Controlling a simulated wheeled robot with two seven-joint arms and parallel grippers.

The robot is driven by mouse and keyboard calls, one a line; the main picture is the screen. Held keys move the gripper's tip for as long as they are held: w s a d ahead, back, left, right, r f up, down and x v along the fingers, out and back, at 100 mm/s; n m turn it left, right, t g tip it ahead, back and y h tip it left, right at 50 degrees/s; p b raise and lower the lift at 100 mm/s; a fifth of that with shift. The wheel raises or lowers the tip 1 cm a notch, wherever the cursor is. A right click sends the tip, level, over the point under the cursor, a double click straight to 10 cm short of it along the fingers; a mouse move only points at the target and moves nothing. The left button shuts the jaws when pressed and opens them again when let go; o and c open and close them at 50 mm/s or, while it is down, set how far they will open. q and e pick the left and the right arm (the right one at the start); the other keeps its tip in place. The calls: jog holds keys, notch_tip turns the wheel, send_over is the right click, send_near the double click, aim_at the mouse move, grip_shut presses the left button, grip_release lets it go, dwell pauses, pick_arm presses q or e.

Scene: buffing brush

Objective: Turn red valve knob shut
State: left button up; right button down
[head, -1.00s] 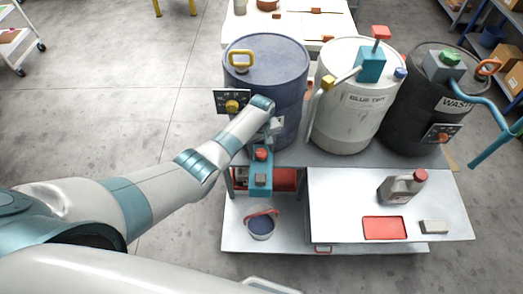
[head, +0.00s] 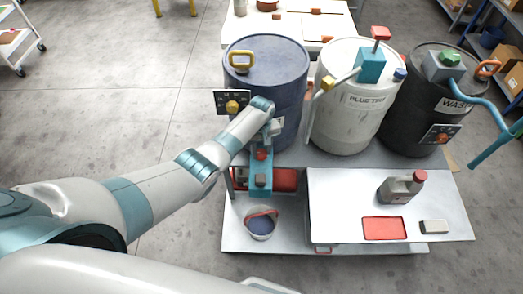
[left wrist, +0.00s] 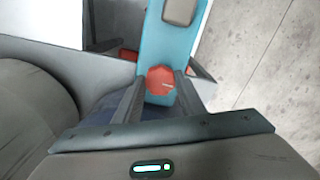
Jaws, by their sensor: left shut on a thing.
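The red valve knob (head: 261,155) sits on a teal valve body (head: 260,183) in front of the blue drum, at the rack's front. My left gripper (head: 264,146) reaches it from above and behind. In the left wrist view the knob (left wrist: 161,80) is a faceted red piece with a pale mark on its face. It lies between the two dark fingers of the left gripper (left wrist: 160,88), which are shut on it. In the head view the fingers partly hide the knob. My right gripper is not in view.
The blue drum (head: 262,70) stands behind the valve, with a white drum (head: 346,110) and a dark drum (head: 408,100) to the right. A bucket (head: 261,224) stands below the valve. A grey jug (head: 402,188) and a red tray (head: 385,228) are on the right shelf.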

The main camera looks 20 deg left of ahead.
pick_arm(q)
jog(key=m+p, duration=0.1)
jog(key=m, duration=0.7)
jog(key=shift+m+p, duration=0.3)
jog(key=shift+p, duration=0.1)
jog(key=m, duration=0.4)
jog(key=shift+a+m, duration=0.1)
jog(key=shift+m, duration=2.2)
jog(key=o, duration=1)
jog(key=shift+o, duration=0.2)
jog(key=shift+r, duration=0.15)
